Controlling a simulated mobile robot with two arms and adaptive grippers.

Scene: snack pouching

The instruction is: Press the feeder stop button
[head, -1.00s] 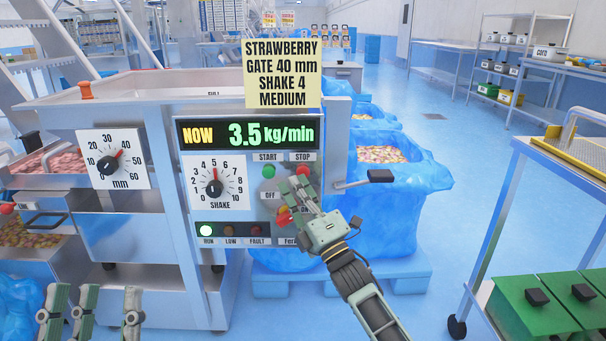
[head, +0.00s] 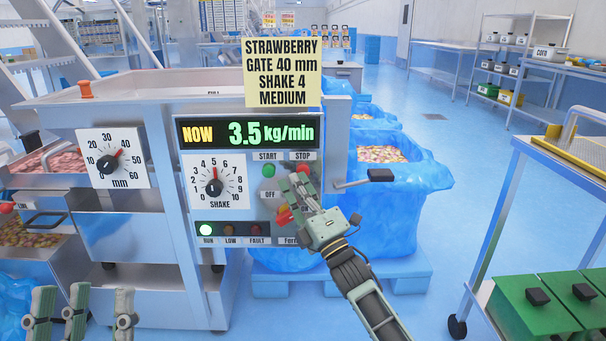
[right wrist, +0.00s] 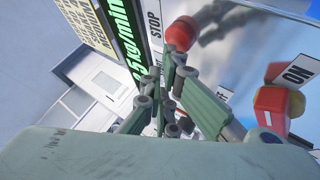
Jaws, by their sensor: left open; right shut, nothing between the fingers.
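The red STOP button (head: 303,169) is on the feeder's control panel (head: 238,213), under the STOP label. My right gripper (head: 299,180) is shut and empty, its fingertips in front of the panel just below the button. In the right wrist view the red button (right wrist: 182,32) sits just beyond the closed fingertips (right wrist: 175,66); I cannot tell whether they touch it. The display (head: 247,133) reads 3.5 kg/min and the green RUN lamp (head: 206,230) is lit. My left gripper (head: 82,297) is open and empty at the lower left.
The green START button (head: 268,171) is left of STOP. A red and yellow switch (head: 284,215) is below, close to my right fingers. A lever with a black handle (head: 380,175) sticks out right of the panel. A blue-lined bin (head: 400,205) stands behind.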

